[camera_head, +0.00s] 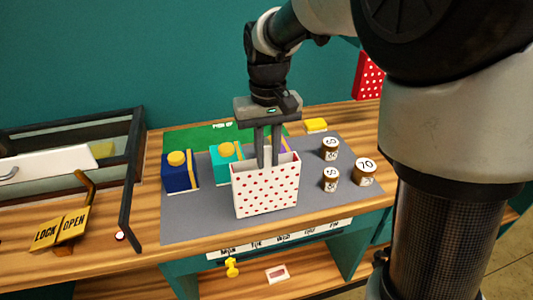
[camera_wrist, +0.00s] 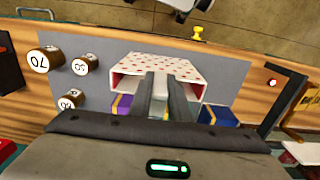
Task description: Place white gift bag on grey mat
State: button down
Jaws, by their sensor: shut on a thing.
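The white gift bag (camera_head: 266,192) with red dots is upright, its open top facing up. My gripper (camera_head: 268,160) reaches down from above and is shut on the bag near its top; the exact hold on the wall is partly hidden. The bag appears over the front middle of the grey mat (camera_head: 200,228); I cannot tell whether its base touches the mat. In the wrist view, my fingers (camera_wrist: 167,82) meet the bag (camera_wrist: 160,65), with the grey mat (camera_wrist: 225,75) around it.
A blue box (camera_head: 180,181) and a teal box (camera_head: 217,168) stand left of and behind the bag. A purple box (camera_wrist: 121,107) is close behind. Several round weights, one marked 70 (camera_head: 364,174), stand right. A glass-sided case (camera_head: 130,180) and a LOCK/OPEN sign (camera_head: 60,230) are left.

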jog(key=shift+f, duration=0.45)
jog(key=shift+f, duration=0.2)
jog(key=c, duration=1.6)
grip_release()
jog(key=shift+c, duration=0.2)
